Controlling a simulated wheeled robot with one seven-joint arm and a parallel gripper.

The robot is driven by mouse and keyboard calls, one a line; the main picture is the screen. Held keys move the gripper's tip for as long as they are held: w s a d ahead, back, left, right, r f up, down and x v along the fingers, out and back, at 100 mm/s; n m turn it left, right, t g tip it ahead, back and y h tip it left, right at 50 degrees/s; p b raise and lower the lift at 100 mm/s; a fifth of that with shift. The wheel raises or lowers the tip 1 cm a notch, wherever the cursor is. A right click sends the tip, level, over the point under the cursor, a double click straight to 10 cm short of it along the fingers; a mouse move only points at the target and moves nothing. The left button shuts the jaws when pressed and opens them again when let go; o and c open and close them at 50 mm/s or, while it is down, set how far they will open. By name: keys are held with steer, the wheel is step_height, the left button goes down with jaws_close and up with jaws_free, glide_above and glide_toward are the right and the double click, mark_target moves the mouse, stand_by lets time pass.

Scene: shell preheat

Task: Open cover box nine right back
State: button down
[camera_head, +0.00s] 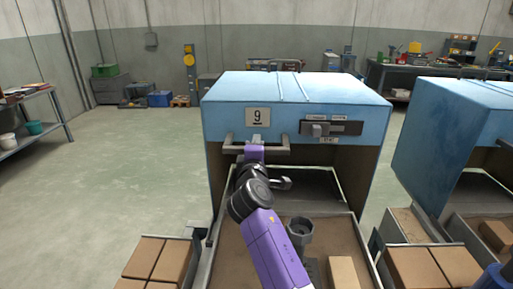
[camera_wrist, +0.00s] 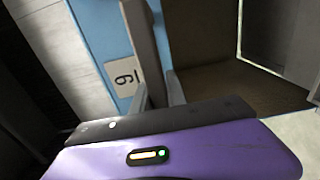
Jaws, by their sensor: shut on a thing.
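The blue cover (camera_head: 290,85) of box nine stands in the middle of the head view, with a plate marked 9 (camera_head: 257,117) on its front. Below its front edge the box is open in front, and a dark interior (camera_head: 310,185) shows. A pale bar handle (camera_head: 278,149) runs along the cover's lower front edge. My gripper (camera_head: 257,140) is shut on this handle, left of the cover's middle. The wrist view shows the handle bar (camera_wrist: 144,45) by the gripper and the 9 plate (camera_wrist: 125,85) beside it. The fingertips are partly hidden.
A tray (camera_head: 345,235) with a grey cylindrical part (camera_head: 300,228) and a tan block lies below my arm. Tan blocks (camera_head: 158,260) lie in a bin at left. A second blue-covered box (camera_head: 460,125) stands close at right. The floor (camera_head: 110,165) at left is clear.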

steer(key=c, duration=1.3)
jaws_free()
steer(key=shift+s, duration=0.1)
steer(key=s, duration=0.7)
steer(key=shift+s+a+p, duration=0.1)
steer(key=shift+s+p, duration=0.2)
steer(key=shift+s, duration=0.05)
steer(key=shift+s, duration=0.1)
